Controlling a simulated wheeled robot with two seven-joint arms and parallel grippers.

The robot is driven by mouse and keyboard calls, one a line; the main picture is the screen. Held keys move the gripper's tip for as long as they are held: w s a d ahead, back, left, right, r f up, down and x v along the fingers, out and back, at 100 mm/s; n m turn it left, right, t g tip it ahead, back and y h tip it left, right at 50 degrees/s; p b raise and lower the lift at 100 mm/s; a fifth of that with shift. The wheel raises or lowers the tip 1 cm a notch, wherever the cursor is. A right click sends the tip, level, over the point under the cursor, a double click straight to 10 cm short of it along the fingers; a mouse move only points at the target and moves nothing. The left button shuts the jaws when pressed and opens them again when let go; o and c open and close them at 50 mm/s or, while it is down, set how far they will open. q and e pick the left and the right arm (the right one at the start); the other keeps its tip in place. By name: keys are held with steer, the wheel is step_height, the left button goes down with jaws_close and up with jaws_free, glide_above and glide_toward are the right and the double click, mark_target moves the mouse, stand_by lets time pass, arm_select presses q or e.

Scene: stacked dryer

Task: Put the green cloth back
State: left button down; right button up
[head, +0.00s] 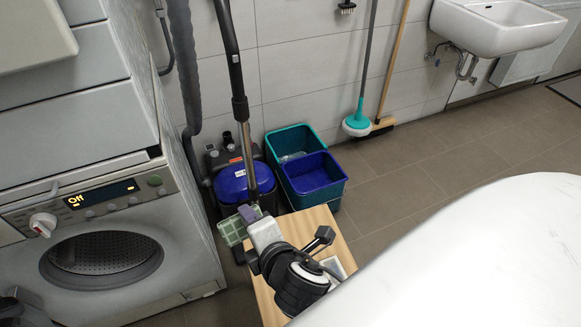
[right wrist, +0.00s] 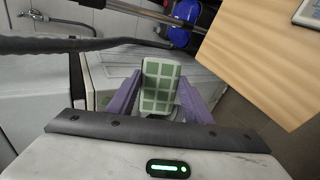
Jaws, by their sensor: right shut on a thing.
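The green checked cloth (head: 231,230) is a small folded block. It also shows in the right wrist view (right wrist: 160,86), between the two purple fingers. My right gripper (head: 249,214) is shut on it and holds it off the left edge of the wooden table, in front of the blue-lidded vacuum cleaner. In the right wrist view my right gripper (right wrist: 160,97) has one finger on each side of the cloth. I cannot make out my left gripper in either view.
A wooden table (head: 318,222) is under my right arm. The stacked dryer (head: 190,235) with a round door stands at left. A vacuum cleaner (head: 232,184) and blue and teal buckets (head: 314,178) stand behind. The floor at right is clear.

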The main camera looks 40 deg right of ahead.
steer(key=f+g, duration=0.1)
steer(key=a+f+g, duration=0.1)
steer(key=f, duration=0.1)
steer(key=shift+w+f+m+g+p, duration=0.15)
steer(key=shift+f+m+g+p, duration=0.1)
steer(key=shift+m+g+p, duration=0.15)
steer(key=s+d+f+g, duration=0.2)
steer(key=s+f+g, duration=0.1)
steer(key=f, duration=0.2)
steer(key=s+d+f+g+y, duration=0.1)
steer(key=s+d+f+g, duration=0.1)
steer(key=f, duration=0.3)
steer(key=s+d+f+m+g+p, duration=0.1)
steer(key=s+d+f+g, duration=0.1)
steer(key=s+f+g, duration=0.1)
steer(key=shift+s+d+f+g+y, duration=0.2)
steer(key=shift+s+f+g+y, duration=0.15)
steer(key=shift+s+f, duration=0.6)
step_height(320, 180, down, 4)
steer(key=shift+w+r+b, duration=0.1)
steer(key=shift+w+b, duration=0.05)
steer(key=shift+b, duration=0.3)
steer(key=shift+f, duration=0.35)
arm_select(q)
steer(key=shift+w+a+r, duration=0.1)
steer(key=shift+a+r, duration=0.25)
steer(key=shift+r, duration=0.05)
arm_select(e)
steer(key=o, duration=0.9)
